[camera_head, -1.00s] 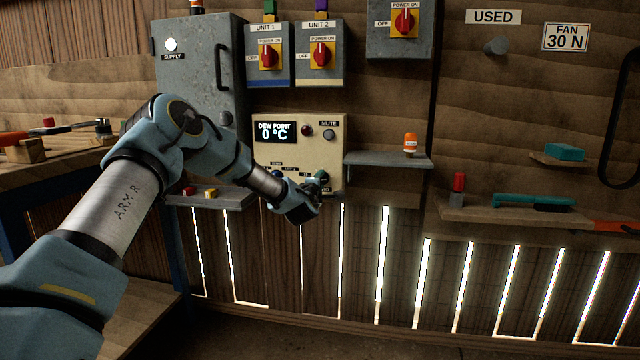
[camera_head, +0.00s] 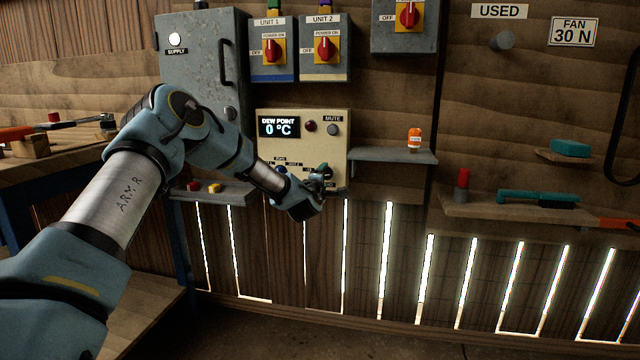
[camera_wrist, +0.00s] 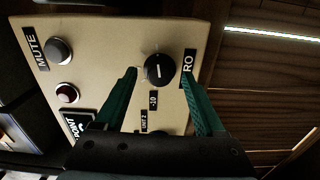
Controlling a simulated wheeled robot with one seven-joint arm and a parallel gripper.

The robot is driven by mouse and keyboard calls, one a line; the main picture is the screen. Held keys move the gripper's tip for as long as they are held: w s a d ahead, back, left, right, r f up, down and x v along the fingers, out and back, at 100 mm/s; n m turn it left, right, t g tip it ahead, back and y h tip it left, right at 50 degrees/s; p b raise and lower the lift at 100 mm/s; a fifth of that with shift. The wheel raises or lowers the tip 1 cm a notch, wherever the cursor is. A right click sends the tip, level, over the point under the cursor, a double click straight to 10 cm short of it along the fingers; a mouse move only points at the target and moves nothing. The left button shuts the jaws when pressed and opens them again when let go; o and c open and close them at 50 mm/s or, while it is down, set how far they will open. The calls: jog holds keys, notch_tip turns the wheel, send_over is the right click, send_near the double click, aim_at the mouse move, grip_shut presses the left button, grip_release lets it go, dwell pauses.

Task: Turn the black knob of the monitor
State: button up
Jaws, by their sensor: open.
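The monitor (camera_head: 292,133) is a cream panel on the wall with a lit display reading "DEW POINT 0 °C". Its black knob (camera_wrist: 158,69) shows in the wrist view, round with a white mark, near the panel's edge. My gripper (camera_wrist: 160,80) is open, with one green finger on either side of the knob in that view. I cannot tell whether the fingers touch it. In the head view my gripper (camera_head: 324,174) is at the monitor's lower right corner and hides the knob there.
The monitor also carries a grey MUTE button (camera_wrist: 59,50) and a red light (camera_wrist: 67,93). A grey shelf (camera_head: 388,155) with an orange bottle (camera_head: 414,138) is right of it.

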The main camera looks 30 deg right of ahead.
jog(key=v, duration=1)
jog(key=s+a+f+m+g+y, duration=0.1)
jog(key=a+f+m+g+y, duration=0.15)
jog(key=a, duration=0.75)
jog(key=s+a+f+m+g+y, duration=0.2)
jog(key=a+m+y, duration=0.15)
jog(key=a, duration=0.65)
jog(key=s+a+f+m+g+y, duration=0.1)
jog(key=a+f+m+g+y, duration=0.15)
jog(key=a, duration=0.75)
jog(key=s+a+m+g+y, duration=0.2)
jog(key=s+a+g+y, duration=0.25)
jog(key=s+a, duration=1.4)
notch_tip(320, 180, up, 23)
jog(key=w+a+h+p, duration=0.1)
jog(key=w+p, duration=0.1)
jog(key=p, duration=2)
jog(key=shift+f, duration=0.15)
